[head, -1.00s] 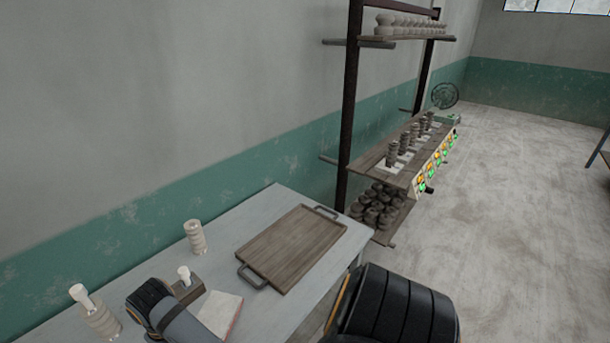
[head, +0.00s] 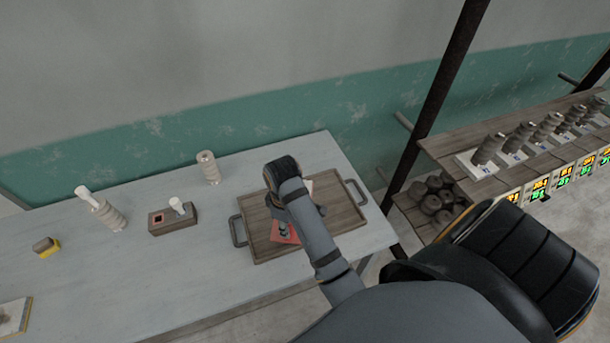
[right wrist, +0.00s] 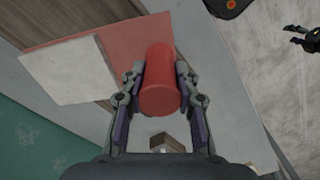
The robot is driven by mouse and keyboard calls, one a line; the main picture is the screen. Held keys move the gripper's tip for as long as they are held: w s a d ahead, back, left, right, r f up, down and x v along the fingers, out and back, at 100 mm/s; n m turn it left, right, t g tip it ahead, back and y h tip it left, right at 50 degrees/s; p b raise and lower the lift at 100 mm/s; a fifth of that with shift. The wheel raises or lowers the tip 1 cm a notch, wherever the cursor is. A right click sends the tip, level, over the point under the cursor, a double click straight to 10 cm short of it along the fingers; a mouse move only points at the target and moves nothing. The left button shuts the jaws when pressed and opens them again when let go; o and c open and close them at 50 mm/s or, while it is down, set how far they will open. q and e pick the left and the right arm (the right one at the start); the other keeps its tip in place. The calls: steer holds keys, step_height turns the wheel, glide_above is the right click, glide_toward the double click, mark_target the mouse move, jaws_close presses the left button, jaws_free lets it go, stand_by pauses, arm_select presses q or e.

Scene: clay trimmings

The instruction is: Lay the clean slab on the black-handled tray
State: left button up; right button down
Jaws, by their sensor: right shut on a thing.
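The slab (right wrist: 72,70) is a flat whitish square on a red board (right wrist: 140,38). In the head view, a corner of the slab (head: 308,187) and part of the red board (head: 285,239) show over the black-handled wooden tray (head: 345,216). My arm hides the rest, and I cannot tell whether the board touches the tray. My right gripper (head: 284,227) is over the tray. In the right wrist view its fingers (right wrist: 160,78) are shut on a red cylinder (right wrist: 160,98) at the board's edge. My left gripper (right wrist: 300,38) shows small at the right edge there, open.
Left of the tray on the pale table (head: 200,260) stand a wooden block (head: 174,219), a ribbed pot (head: 208,168) and another holder (head: 105,214). A yellow-and-brown sponge-like block (head: 46,247) lies farther left. A shelf rack (head: 440,150) stands right of the table.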

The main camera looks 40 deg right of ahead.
steer(key=s+r+n+p, duration=0.2)
steer(key=s+r+n, duration=0.2)
steer(key=n, duration=0.1)
steer(key=shift+n, duration=0.3)
steer(key=w+d+f+b, duration=0.1)
steer(key=d+f+b, duration=0.2)
steer(key=d+f, duration=0.1)
steer(key=w+d+f+b, duration=0.1)
steer(key=d+f+b, duration=0.3)
steer(key=d, duration=0.1)
steer(key=w+d+f+b, duration=0.1)
steer(key=d+f+b, duration=0.3)
steer(key=d, duration=0.1)
steer(key=shift+w+f, duration=0.25)
steer(key=shift+w, duration=0.05)
steer(key=shift+f, duration=0.35)
arm_select(q)
step_height(320, 180, down, 8)
steer(key=shift+r, duration=0.25)
arm_select(e)
steer(key=c, duration=1)
jaws_free()
steer(key=shift+r, duration=0.15)
